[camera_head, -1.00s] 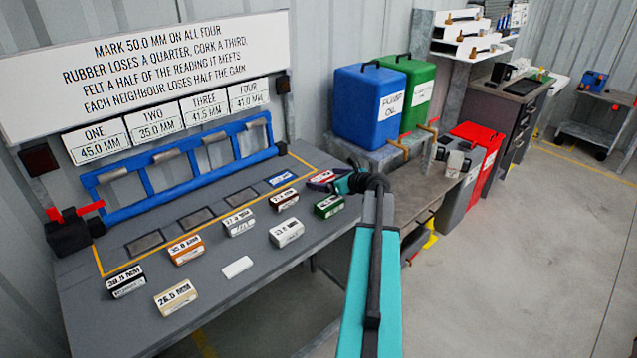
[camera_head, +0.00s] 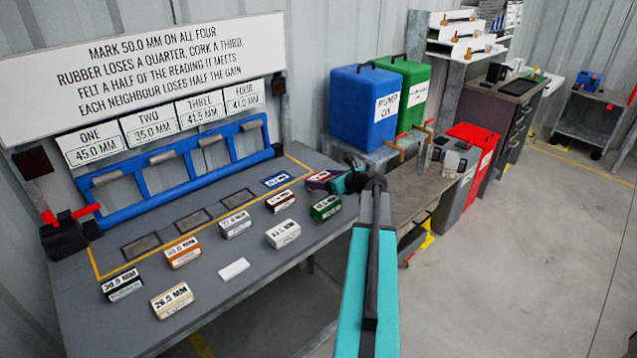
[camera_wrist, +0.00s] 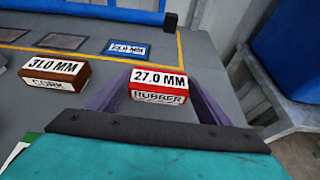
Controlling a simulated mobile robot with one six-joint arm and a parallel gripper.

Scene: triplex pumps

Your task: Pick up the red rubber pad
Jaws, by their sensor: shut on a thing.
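The red rubber pad (camera_wrist: 158,87) shows in the wrist view with a white top label "27.0 MM" and "RUBBER" on its front. My gripper (camera_wrist: 155,95) has its two purple fingers on either side of the pad and is shut on it. In the head view the red pad (camera_head: 319,178) shows at the right end of the grey bench, at the tip of my gripper (camera_head: 325,182). I cannot tell whether the pad is off the bench top.
A brown cork block (camera_wrist: 54,75) labelled 31.0 MM sits left of the pad. A green block (camera_head: 325,207) lies close in front. A blue plate (camera_head: 277,180) lies behind. Several other labelled blocks stand on the bench. A blue frame (camera_head: 180,165) runs along its back.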

